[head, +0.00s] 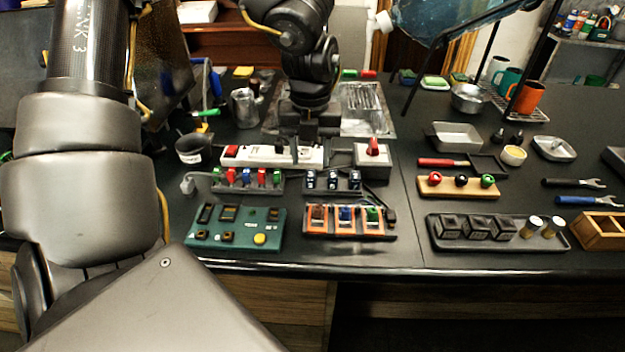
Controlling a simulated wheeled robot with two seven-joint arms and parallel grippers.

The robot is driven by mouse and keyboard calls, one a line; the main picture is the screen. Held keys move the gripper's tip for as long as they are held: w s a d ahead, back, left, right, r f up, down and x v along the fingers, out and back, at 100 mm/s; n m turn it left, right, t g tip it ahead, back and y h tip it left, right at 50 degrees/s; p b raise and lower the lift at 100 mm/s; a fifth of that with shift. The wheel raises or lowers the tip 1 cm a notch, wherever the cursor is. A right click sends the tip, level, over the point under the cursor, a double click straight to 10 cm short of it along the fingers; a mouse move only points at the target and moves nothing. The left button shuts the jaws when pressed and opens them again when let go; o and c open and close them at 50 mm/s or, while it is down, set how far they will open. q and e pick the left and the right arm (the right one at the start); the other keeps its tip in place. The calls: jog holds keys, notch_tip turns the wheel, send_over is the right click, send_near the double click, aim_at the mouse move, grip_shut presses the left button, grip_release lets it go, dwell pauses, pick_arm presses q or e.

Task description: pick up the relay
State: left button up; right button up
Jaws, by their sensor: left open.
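My left gripper (294,149) is open and points down over the white power strip (257,156), behind the racks of small parts. I see nothing held between its fingers. No part is clearly marked as the relay. Candidates are the dark upright blocks (333,181) with bluish and white faces in a black rack, and the black cube-like blocks (476,227) in the black tray (549,242) at the right. My right gripper is not in view.
A green board (237,227) with a yellow button lies at the front left. A rack of coloured plugs (247,180) stands behind it. A grey box with a red knob (373,157) is right of the strip. A wooden block with coloured caps (458,185) lies right. My arm covers the left foreground.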

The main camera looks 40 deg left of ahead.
aim_at(311, 173)
pick_arm(q)
jog(key=shift+s+f, duration=0.1)
jog(key=shift+f, duration=0.15)
notch_tip(311, 173, down, 4)
jog(key=shift+r+p, duration=0.2)
jog(key=shift+p, duration=0.5)
jog(key=shift+f, duration=0.55)
jog(key=c, duration=0.4)
grip_shut()
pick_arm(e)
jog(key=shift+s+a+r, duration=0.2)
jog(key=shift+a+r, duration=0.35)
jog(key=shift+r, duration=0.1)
